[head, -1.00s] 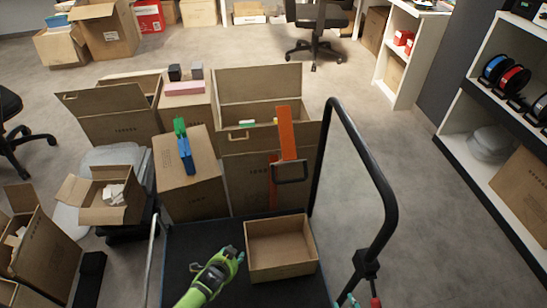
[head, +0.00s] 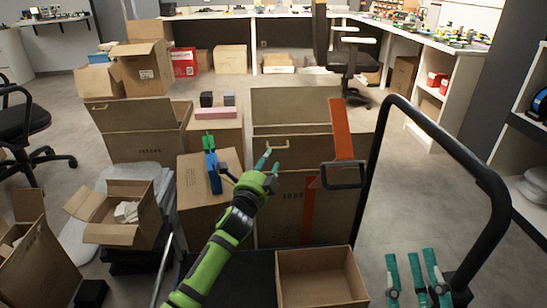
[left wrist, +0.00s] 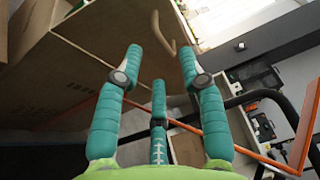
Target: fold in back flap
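The large open carton (head: 275,208) stands behind the cart deck. Its tall back flap (head: 290,105) stands upright, and a front flap (head: 312,150) rises at the near edge with a tan hook-shaped piece on it. My left gripper (head: 268,158) is in front of the front flap, its fingers apart and empty. In the left wrist view its teal fingers (left wrist: 158,62) are spread beside the cardboard and the tan hook (left wrist: 163,34). Whether it touches the carton I cannot tell. My right gripper (head: 412,262) is at the lower right, fingers apart, empty.
An orange strip (head: 343,130) with a dark frame stands at the carton's right. The cart's black handle (head: 450,150) curves up on the right. A small open box (head: 320,278) sits on the deck. A carton with blue and green clamps (head: 196,190) stands at the left.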

